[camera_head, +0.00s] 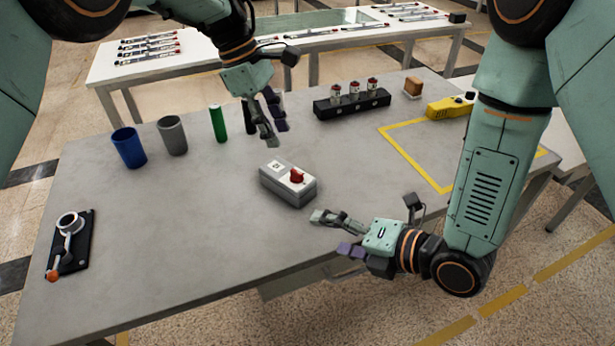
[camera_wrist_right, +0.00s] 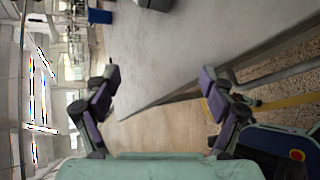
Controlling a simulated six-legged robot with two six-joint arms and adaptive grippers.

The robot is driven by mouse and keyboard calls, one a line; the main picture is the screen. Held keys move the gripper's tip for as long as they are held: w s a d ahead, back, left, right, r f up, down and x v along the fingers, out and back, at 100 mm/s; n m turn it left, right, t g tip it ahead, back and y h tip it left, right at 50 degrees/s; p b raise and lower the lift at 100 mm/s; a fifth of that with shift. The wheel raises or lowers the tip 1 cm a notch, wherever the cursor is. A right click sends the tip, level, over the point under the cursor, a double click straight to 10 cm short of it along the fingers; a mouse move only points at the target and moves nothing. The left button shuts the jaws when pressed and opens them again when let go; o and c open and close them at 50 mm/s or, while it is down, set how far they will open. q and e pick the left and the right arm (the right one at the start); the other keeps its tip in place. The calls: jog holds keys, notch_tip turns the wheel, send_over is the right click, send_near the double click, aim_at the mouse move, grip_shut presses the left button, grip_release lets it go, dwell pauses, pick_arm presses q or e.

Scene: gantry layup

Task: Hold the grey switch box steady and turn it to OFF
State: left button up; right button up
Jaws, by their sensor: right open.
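The grey switch box (camera_head: 287,185) lies on the grey table, with a red knob (camera_head: 296,175) and a small printed label on its light top face. My left gripper (camera_head: 276,136) hangs above and behind the box, pointing down, apart from it. Its fingers are seen nearly edge-on, so its opening is unclear. My right gripper (camera_head: 330,233) is at the table's front edge, just right of and in front of the box, fingers pointing left. It is open and empty, and its spread fingers also show in the right wrist view (camera_wrist_right: 160,77). The knob's setting is too small to read.
A blue cup (camera_head: 129,148), a grey cup (camera_head: 172,135) and a green cylinder (camera_head: 218,123) stand at the back left. A lever device (camera_head: 70,243) lies at left. A black rack (camera_head: 351,104) and yellow device (camera_head: 450,106) are behind. The table's front left is clear.

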aim_at(288, 174)
jog(key=w+n, duration=0.2)
jog(key=w, duration=0.1)
jog(key=w+r+n, duration=0.1)
jog(key=w+n, duration=0.1)
jog(key=w, duration=0.1)
jog(key=w+a+n+t, duration=0.1)
jog(key=w+n, duration=0.1)
jog(key=w, duration=0.1)
jog(key=shift+w+r, duration=0.25)
jog(key=w+n, duration=0.1)
jog(key=n, duration=0.1)
jog(key=a+n, duration=0.1)
jog(key=w+n, duration=0.1)
jog(key=n, duration=0.1)
jog(key=shift+w+a+f+n, duration=0.1)
jog(key=shift+w+a+n, duration=0.2)
jog(key=shift+a, duration=0.1)
jog(key=shift+w+a+n, duration=0.55)
jog(key=shift+w+n, duration=0.05)
jog(key=shift+n, duration=0.6)
jog(key=shift+x, duration=3.95)
jog(key=shift+w+d, duration=0.1)
jog(key=shift+w, duration=0.05)
jog(key=shift+t, duration=0.3)
jog(key=shift+c, duration=0.3)
jog(key=c, duration=1.4)
